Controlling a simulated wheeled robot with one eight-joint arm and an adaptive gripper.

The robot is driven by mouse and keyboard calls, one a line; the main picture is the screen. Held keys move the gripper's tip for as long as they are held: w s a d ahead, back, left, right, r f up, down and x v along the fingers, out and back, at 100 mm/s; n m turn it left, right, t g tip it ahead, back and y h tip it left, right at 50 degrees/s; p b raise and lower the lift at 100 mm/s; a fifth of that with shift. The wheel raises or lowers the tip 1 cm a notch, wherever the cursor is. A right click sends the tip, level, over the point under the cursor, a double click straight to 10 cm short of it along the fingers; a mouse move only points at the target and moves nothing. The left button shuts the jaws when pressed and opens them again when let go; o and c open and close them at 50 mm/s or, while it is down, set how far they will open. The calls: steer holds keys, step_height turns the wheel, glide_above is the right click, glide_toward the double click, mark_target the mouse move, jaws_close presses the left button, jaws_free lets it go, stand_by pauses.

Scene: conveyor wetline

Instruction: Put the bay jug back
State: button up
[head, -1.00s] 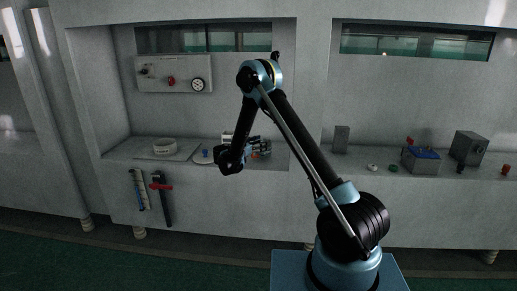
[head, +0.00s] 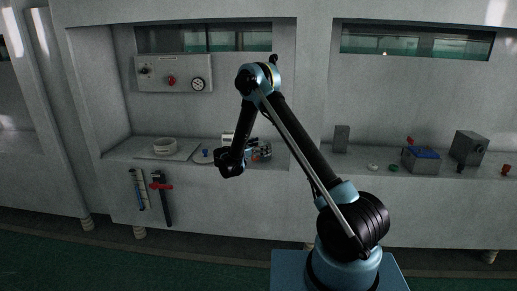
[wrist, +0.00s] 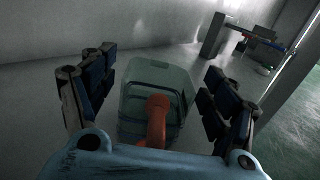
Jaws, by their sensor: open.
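A clear, greenish see-through jug (wrist: 172,84) with an orange handle (wrist: 157,120) stands between my fingers in the wrist view. Its handle side faces my palm. My gripper (wrist: 160,76) is open, with one finger on each side of the jug and visible gaps to both. In the head view my gripper (head: 256,151) is at the right part of the left bay's shelf, and it hides most of the jug there.
A white bowl-like ring (head: 165,146) sits on a board on the left bay shelf (head: 122,153). A blue-knobbed item (head: 205,153) lies left of my gripper. A blue-topped box (head: 421,160) and a grey block (head: 342,139) stand on the right shelf. A wrench (head: 162,198) hangs below.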

steer(key=v, duration=1.2)
